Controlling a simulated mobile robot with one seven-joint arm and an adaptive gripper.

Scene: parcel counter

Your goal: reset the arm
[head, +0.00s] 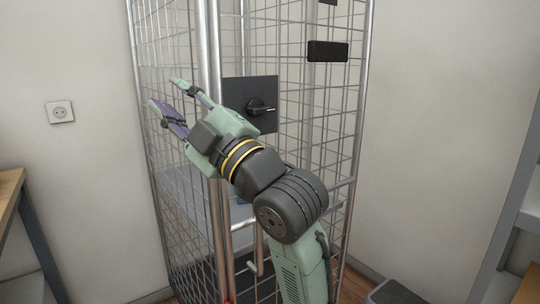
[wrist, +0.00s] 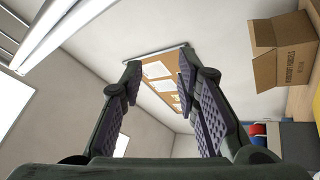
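My gripper (head: 166,97) is raised in front of a wire mesh cage in the head view. Its two green fingers with purple pads are spread apart, with nothing between them. In the wrist view, the open gripper (wrist: 158,80) shows two parted fingers, and only the far wall and a cork board show through the gap. My arm reaches up from the lower right, across the cage front.
The mesh cage (head: 210,50) has a black latch handle (head: 260,106) on a dark plate, close behind my arm. A wooden table (head: 10,186) stands at left, a shelf frame (head: 515,205) at right. The wrist view shows a cardboard box (wrist: 284,56) and a cork board (wrist: 158,72).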

